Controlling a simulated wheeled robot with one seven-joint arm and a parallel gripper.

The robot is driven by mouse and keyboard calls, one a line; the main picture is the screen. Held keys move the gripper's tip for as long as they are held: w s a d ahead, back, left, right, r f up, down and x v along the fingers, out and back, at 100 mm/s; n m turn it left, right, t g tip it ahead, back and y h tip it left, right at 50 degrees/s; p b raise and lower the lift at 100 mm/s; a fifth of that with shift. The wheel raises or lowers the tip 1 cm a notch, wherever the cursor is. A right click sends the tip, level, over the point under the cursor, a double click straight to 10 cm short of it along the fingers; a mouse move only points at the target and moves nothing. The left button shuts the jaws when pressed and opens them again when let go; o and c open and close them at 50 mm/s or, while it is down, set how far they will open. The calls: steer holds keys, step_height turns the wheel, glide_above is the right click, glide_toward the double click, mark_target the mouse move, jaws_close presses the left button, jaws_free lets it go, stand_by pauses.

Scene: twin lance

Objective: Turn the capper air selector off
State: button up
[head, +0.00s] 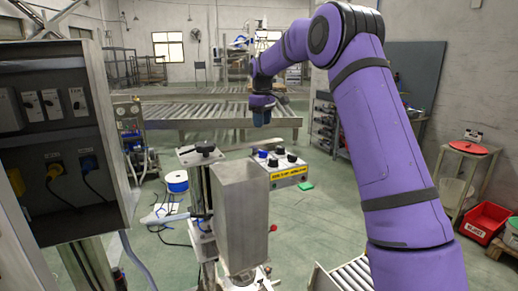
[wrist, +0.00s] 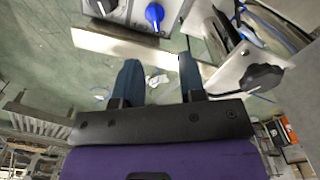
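A grey control box (head: 290,172) with a yellow label stands at the middle of the head view. It carries a blue knob (head: 262,153) and several black knobs (head: 280,150). In the wrist view the blue knob (wrist: 154,15) and a black knob (wrist: 103,7) show at the top edge. I cannot read which knob is the capper air selector. My gripper (head: 262,118) hangs above and behind the box in the head view. In the wrist view my gripper (wrist: 158,72) is open, with an empty gap between its dark blue fingers, apart from the knobs.
A metal post with a black hand knob (head: 205,147) and a steel block (head: 240,215) stand left of the box; the hand knob (wrist: 262,78) is close on the right in the wrist view. An electrical cabinet (head: 50,130) fills the left. Roller conveyors (head: 215,112) lie behind.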

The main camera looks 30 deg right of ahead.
mark_target(263, 153)
steer(key=f, duration=0.8)
steer(key=w+f, duration=0.1)
steer(key=f, duration=0.2)
steer(key=shift+d+f, duration=0.3)
steer(key=shift+f, duration=0.1)
steer(key=shift+c, duration=0.4)
jaws_close()
